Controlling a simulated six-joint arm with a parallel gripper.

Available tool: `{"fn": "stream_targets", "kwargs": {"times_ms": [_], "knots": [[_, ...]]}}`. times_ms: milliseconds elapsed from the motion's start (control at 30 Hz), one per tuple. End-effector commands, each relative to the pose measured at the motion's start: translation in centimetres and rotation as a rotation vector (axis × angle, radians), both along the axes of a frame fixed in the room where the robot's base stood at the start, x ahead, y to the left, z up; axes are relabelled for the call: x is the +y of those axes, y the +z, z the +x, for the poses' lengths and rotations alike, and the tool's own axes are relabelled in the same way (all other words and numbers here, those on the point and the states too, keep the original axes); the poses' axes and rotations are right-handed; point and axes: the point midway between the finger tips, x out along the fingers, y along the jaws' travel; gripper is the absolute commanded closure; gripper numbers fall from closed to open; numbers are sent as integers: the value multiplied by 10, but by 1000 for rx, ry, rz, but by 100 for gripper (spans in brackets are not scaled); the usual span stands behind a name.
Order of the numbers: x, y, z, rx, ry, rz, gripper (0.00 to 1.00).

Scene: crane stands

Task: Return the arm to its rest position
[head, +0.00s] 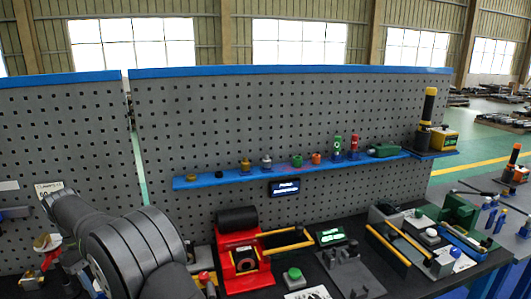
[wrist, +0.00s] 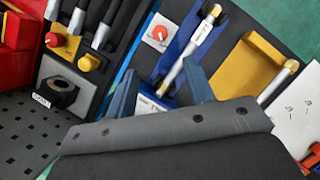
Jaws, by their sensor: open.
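In the wrist view my gripper (wrist: 160,92) shows as two blue-grey fingers set well apart, open, with nothing seen held between them. Behind the fingers is a blue holder (wrist: 178,50) with a silver rod-like tool (wrist: 190,50) lying along it. I cannot tell how far the fingertips are from the holder. In the head view my dark grey arm (head: 135,250) fills the lower left, and the gripper itself is not seen there.
A pegboard (head: 290,120) stands behind the bench, with a blue shelf (head: 225,179) of small fittings. A red device (head: 238,262) stands right of my arm. In the wrist view, a yellow block (wrist: 245,68) and black-handled tools (wrist: 80,20) flank the holder.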

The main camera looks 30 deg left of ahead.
Motion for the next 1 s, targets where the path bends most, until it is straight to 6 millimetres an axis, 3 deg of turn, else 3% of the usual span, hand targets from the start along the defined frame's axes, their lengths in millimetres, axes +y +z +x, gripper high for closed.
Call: {"fn": "stream_targets", "kwargs": {"times_ms": [233,567,1000], "knots": [[13,30,0,0,1,1,51],[-8,-16,0,1,1,-4,51],[-41,-97,0,1,1,-5,51]]}}
